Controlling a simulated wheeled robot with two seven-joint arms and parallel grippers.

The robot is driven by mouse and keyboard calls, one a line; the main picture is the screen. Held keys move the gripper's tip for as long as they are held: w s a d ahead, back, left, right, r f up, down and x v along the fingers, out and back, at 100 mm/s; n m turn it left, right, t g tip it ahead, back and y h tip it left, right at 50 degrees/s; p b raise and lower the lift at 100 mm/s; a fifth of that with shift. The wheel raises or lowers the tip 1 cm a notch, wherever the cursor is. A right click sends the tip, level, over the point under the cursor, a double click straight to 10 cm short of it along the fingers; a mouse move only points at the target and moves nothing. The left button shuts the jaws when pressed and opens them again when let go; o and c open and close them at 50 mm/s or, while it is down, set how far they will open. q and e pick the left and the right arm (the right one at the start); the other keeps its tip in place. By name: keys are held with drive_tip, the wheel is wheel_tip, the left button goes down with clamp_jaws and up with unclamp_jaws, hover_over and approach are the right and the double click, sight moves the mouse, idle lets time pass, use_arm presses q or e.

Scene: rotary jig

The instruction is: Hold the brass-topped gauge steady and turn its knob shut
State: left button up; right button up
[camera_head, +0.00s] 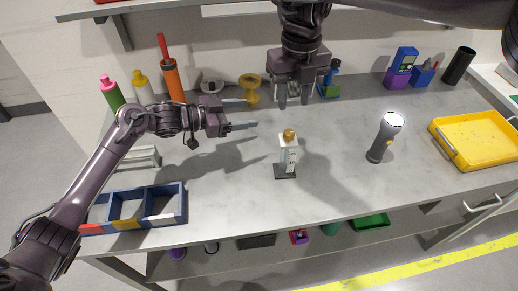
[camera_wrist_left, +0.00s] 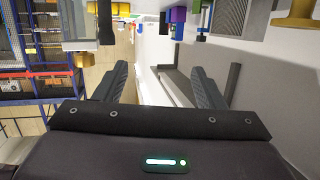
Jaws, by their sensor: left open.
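The gauge (camera_head: 288,158) stands upright near the middle of the table, a white body on a dark square base with a brass knob (camera_head: 289,134) on top. My left gripper (camera_head: 248,113) is open and empty, to the left of the gauge and behind it, its fingers pointing right. Its spread fingers also show in the left wrist view (camera_wrist_left: 160,88). My right gripper (camera_head: 294,103) hangs behind the gauge with its fingers pointing down, apart and empty. Neither gripper touches the gauge. I cannot pick out the gauge with certainty in the left wrist view.
A blue divided box (camera_head: 133,208) is at the front left. Bottles, a brass-coloured cup (camera_head: 250,85) and other items line the back. The table around the gauge is clear.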

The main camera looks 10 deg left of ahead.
sight(279, 154)
use_arm(q)
drive_tip(key=s+d+f+m+g, duration=0.1)
drive_tip(key=s+d+f, duration=0.1)
drive_tip(key=s+d+f+m+g, duration=0.1)
drive_tip(key=s+d+g, duration=0.1)
drive_tip(key=s+d+f+m+g, duration=0.1)
drive_tip(key=s+d+f, duration=0.1)
drive_tip(key=s, duration=0.1)
drive_tip(key=shift+f+g, duration=0.35)
drive_tip(key=shift+g, duration=0.05)
drive_tip(key=x, duration=0.7)
drive_tip(key=shift+d+f, duration=0.15)
drive_tip(key=shift+c, duration=0.4)
